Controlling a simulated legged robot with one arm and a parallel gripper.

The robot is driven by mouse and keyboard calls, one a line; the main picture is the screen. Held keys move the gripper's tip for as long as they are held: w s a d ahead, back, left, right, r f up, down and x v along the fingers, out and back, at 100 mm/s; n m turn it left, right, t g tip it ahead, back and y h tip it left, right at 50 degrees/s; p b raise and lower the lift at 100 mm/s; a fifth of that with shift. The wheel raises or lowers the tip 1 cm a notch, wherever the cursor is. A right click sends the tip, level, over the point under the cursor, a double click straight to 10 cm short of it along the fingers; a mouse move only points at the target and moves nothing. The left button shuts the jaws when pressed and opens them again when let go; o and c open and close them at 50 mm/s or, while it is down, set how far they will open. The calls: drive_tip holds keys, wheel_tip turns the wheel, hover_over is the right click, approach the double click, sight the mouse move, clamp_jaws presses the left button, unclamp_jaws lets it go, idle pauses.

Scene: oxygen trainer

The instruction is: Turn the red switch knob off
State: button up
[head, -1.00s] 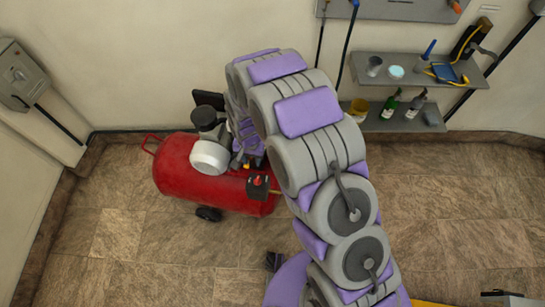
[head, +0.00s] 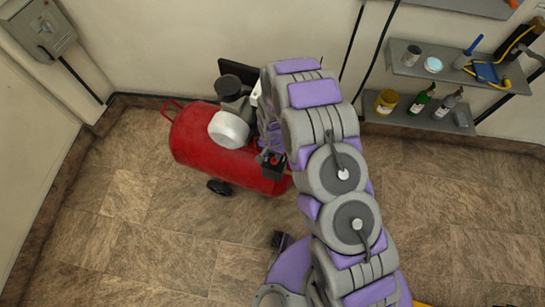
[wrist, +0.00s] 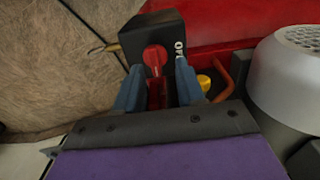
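The red switch knob (wrist: 155,58) sits on the face of a black switch box (wrist: 150,32) in the wrist view, with white lettering to its right. My gripper (wrist: 158,80) reaches toward it with two blue-grey fingers spread apart, one on each side of the knob's lower part. Gaps show between knob and fingers, so the gripper looks open; contact is not visible. In the head view the black box (head: 273,168) with its red knob (head: 275,159) is at the right end of the red compressor tank (head: 205,147). My arm hides most of the gripper there.
A white-grey motor housing (wrist: 295,70) stands right of the gripper, and a yellow brass piece (wrist: 204,83) and a copper-coloured pipe (wrist: 222,75) lie close to the right finger. Wall shelves (head: 430,68) with bottles are behind to the right. The tiled floor (head: 150,240) in front is clear.

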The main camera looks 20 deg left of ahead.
sight(274, 160)
drive_tip(key=shift+d+f, duration=0.3)
drive_tip(key=shift+f, duration=0.35)
drive_tip(key=shift+d+f, duration=0.3)
drive_tip(key=shift+f, duration=0.3)
drive_tip(key=shift+a+f, duration=0.15)
drive_tip(key=shift+a, duration=0.3)
drive_tip(key=shift+c, duration=0.6)
drive_tip(key=shift+d, duration=0.3)
drive_tip(key=c, duration=0.4)
drive_tip(key=shift+a, duration=0.1)
clamp_jaws()
